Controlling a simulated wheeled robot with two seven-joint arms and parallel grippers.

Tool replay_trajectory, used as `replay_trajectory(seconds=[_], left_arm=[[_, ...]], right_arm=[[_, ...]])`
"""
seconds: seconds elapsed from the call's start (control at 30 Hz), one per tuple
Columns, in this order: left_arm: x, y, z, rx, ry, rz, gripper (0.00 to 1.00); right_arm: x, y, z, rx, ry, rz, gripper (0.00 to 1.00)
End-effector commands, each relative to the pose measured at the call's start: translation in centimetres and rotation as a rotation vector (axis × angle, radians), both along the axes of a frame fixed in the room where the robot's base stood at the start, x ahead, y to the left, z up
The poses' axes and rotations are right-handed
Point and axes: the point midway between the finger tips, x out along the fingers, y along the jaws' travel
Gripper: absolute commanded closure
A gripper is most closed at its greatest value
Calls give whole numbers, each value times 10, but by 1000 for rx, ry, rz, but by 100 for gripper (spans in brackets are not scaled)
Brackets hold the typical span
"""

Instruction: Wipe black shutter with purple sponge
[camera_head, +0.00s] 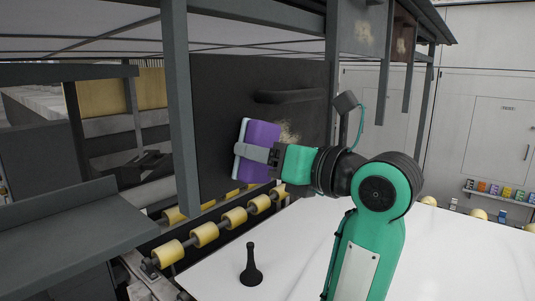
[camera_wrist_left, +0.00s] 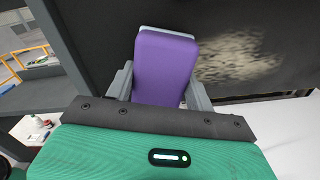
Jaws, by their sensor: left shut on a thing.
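The black shutter (camera_head: 222,85) is an upright dark panel with a horizontal handle, in the middle of the head view. A pale dusty smudge (camera_head: 289,132) marks it, right of the sponge; the smudge also shows in the left wrist view (camera_wrist_left: 235,57). My left gripper (camera_head: 257,154) is shut on the purple sponge (camera_head: 264,134), which has a pale backing. In the left wrist view the sponge (camera_wrist_left: 165,62) sits between both fingers, left of the smudge. I cannot tell whether the sponge touches the shutter. My right gripper is out of view.
A grey post (camera_head: 179,110) stands just left of the shutter. Yellow rollers (camera_head: 205,234) run below it. A black peg-like object (camera_head: 251,265) stands on the white surface (camera_head: 450,255). Small coloured items line a shelf (camera_head: 500,195) at the right.

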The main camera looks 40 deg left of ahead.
Motion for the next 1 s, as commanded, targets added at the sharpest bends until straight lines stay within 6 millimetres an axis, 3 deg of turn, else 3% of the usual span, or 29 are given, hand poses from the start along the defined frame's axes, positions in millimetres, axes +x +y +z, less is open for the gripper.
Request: replay_trajectory(seconds=[0.37, 0.7, 1.0], left_arm=[[3, 3, 0, 1, 0, 0, 64], [29, 1, 0, 1, 0, 0, 64], [41, 1, 0, 0, 1, 0, 64]], right_arm=[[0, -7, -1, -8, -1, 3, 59], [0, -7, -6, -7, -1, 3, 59], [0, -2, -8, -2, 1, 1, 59]])
